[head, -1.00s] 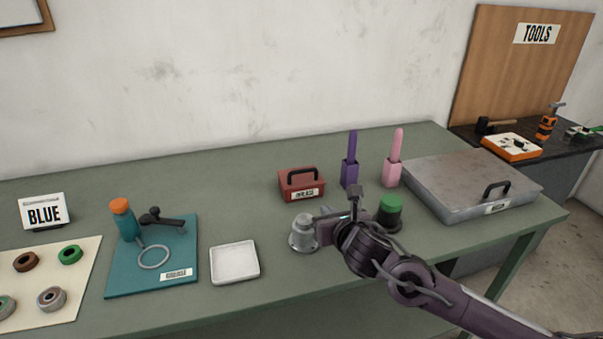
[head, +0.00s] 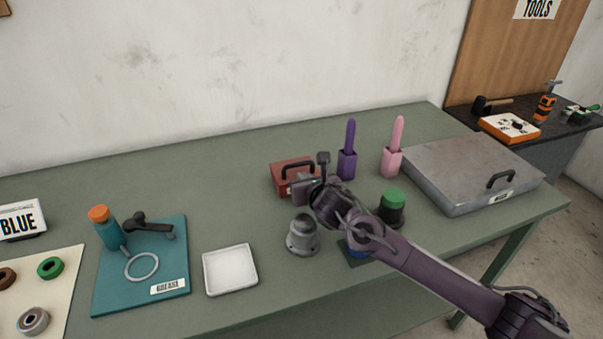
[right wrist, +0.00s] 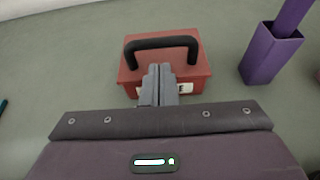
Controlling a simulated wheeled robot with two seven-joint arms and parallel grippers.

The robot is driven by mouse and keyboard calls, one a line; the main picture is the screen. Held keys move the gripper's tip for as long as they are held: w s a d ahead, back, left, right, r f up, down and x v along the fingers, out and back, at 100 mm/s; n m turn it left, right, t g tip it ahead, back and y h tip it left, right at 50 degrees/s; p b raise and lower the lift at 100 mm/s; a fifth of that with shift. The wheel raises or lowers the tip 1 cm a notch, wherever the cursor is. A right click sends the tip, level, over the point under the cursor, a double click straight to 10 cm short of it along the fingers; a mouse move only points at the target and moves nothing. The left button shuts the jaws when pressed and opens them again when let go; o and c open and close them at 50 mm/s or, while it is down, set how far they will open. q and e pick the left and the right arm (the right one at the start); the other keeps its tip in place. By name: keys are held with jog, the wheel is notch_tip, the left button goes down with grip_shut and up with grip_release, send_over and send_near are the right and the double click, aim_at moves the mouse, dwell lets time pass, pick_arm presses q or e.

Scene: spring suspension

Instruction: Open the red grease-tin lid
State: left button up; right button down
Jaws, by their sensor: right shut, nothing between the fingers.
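The red grease tin (head: 281,180) stands on the green table toward the back, with a black arched handle (head: 298,166) on its lid and a white label on its front. In the right wrist view the red tin (right wrist: 194,68) is straight ahead, its handle (right wrist: 160,43) upright and its lid looking closed. My right gripper (right wrist: 160,72) is shut and empty, its fingertips in front of the tin's front face, just below the handle and covering part of the label. Whether the fingertips touch the tin cannot be told. In the head view my right gripper (head: 300,188) covers the tin's right front. My left gripper is not in view.
A purple holder (head: 347,165) and a pink holder (head: 392,160) stand right of the tin. A grey metal dome (head: 302,235) and a green-topped dark cylinder (head: 391,205) stand in front. A white tray (head: 230,270) lies front left. A large metal case (head: 465,170) is at right.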

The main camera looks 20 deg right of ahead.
jog(key=shift+w+f, duration=0.1)
jog(key=shift+w, duration=0.45)
jog(key=shift+w+f, duration=0.2)
jog(key=shift+w, duration=0.15)
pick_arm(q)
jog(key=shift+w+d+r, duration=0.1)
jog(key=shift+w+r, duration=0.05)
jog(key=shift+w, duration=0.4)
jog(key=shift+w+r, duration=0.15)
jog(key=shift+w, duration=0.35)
pick_arm(e)
jog(key=shift+w, duration=0.15)
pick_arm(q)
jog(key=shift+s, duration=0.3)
